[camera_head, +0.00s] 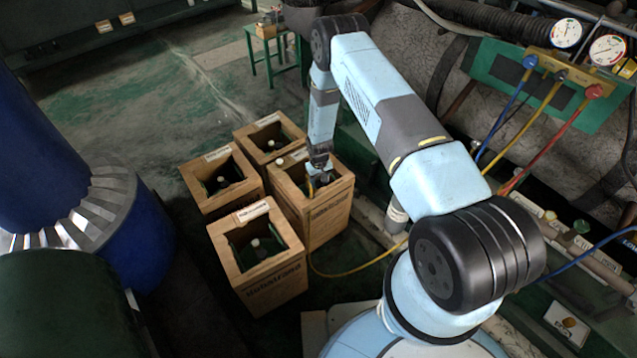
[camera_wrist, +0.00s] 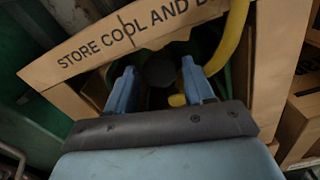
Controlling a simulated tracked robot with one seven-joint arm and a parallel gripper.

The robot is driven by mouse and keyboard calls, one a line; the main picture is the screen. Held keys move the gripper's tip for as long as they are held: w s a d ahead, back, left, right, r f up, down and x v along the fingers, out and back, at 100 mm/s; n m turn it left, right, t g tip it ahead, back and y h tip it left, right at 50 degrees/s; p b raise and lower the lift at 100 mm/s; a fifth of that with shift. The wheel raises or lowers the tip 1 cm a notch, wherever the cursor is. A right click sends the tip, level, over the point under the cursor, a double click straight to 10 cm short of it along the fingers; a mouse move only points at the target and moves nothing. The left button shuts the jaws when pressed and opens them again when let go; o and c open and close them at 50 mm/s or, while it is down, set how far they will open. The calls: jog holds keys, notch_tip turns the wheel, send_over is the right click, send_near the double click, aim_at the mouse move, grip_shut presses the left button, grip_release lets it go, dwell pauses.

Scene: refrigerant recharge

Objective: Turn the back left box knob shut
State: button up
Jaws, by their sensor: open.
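I cannot tell for sure which one the task calls back left. My gripper (camera_head: 319,172) points down into the open top of the right box. In the wrist view my gripper (camera_wrist: 160,88) is open, with one finger on each side of a dark round knob (camera_wrist: 160,68). I cannot tell whether the fingers touch it. The knob is hidden in the head view.
A yellow hose (camera_wrist: 231,42) passes the right finger and, in the head view, runs from the right box across the floor. A cardboard flap (camera_wrist: 125,38) lies beyond the fingers. A gauge manifold (camera_head: 570,70) hangs at upper right. A blue drum (camera_head: 140,240) stands at left.

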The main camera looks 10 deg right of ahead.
notch_tip(320, 180, up, 13)
dwell(0.5)
dwell(0.4)
notch_tip(320, 180, up, 24)
jog(key=m+t, duration=0.1)
send_over(319, 183)
jog(key=w+d, duration=0.1)
jog(key=d, duration=0.3)
jog(key=s+d+r+t, duration=0.1)
jog(key=s+d+r, duration=0.15)
jog(key=r, duration=0.65)
jog(key=s+d+r+t, duration=0.15)
jog(key=s+r, duration=0.25)
jog(key=r, duration=0.6)
jog(key=s+d+r+m, duration=0.2)
jog(key=s+d+r, duration=0.2)
jog(key=s+r, duration=1)
jog(key=s+d+r+t, duration=0.1)
jog(key=s+r, duration=0.1)
jog(key=s, duration=0.6)
jog(key=s+d+r+t, duration=0.1)
jog(key=s+d+r, duration=0.1)
jog(key=s, duration=0.7)
jog(key=shift+s+r+m, duration=0.15)
jog(key=shift+s+m, duration=0.15)
jog(key=shift+m, duration=0.1)
